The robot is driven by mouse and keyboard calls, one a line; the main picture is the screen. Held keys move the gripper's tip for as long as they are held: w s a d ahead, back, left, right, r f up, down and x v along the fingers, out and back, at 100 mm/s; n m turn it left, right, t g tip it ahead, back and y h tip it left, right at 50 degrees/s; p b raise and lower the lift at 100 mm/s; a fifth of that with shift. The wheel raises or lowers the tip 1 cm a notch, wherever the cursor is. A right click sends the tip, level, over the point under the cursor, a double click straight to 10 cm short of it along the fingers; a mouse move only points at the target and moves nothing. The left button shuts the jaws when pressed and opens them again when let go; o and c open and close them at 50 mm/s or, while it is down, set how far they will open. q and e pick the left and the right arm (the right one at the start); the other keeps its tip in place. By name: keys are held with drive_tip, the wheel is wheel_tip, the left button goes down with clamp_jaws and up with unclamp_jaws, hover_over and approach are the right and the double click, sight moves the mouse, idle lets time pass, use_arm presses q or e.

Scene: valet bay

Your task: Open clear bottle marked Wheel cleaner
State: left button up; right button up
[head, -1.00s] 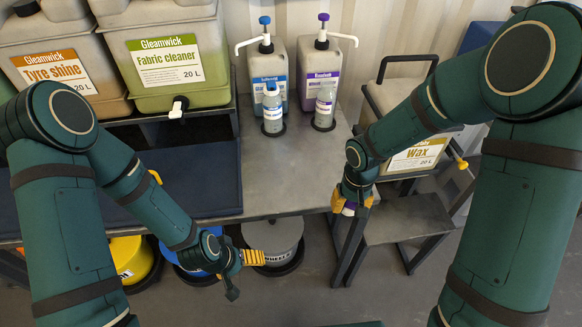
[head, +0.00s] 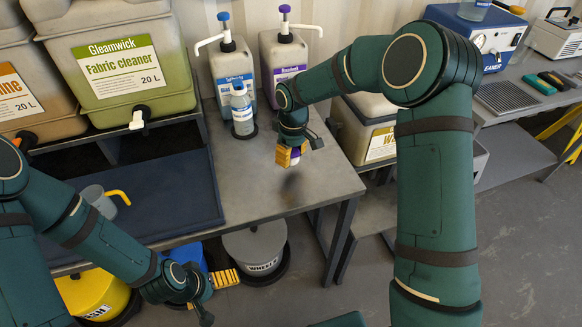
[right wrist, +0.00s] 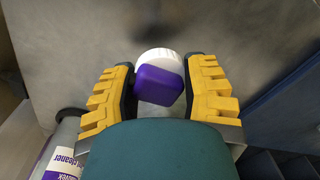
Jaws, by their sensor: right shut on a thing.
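My right gripper (head: 290,157) is shut on a small purple-and-white cap-like piece (right wrist: 160,85), held above the bench's front right part. The right wrist view shows the piece between both yellow fingers (right wrist: 165,92). At that view's lower left is a greyish body with a purple-edged label (right wrist: 60,160) ending in "cleaner"; the first word is cut off. In the head view a small clear bottle with a blue label (head: 242,112) stands upright on the bench; its text is too small to read. The purple-labelled small bottle is hidden behind my right arm. My left gripper (head: 215,297) is open and empty, low before the bench.
Blue-topped (head: 226,65) and purple-topped (head: 280,50) pump jugs stand at the bench's back. A dark tray (head: 165,190) with a grey jug (head: 98,200) lies left. A grey bucket marked "WHEEL" (head: 255,245) is on the floor. The bench front (head: 250,185) is clear.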

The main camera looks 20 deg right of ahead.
sight(291, 170)
drive_tip(key=shift+f+b, duration=0.3)
drive_tip(key=shift+f, duration=1.85)
drive_tip(key=shift+f, duration=0.1)
drive_tip(key=o, duration=1.2)
drive_tip(key=shift+o, duration=0.2)
drive_tip(key=shift+r, duration=0.25)
drive_tip(key=r+p, duration=0.1)
drive_tip(key=r, duration=0.5)
drive_tip(key=r+p, duration=0.1)
drive_tip(key=r, duration=0.4)
drive_tip(key=shift+d+r, duration=0.2)
drive_tip(key=shift+r, duration=0.2)
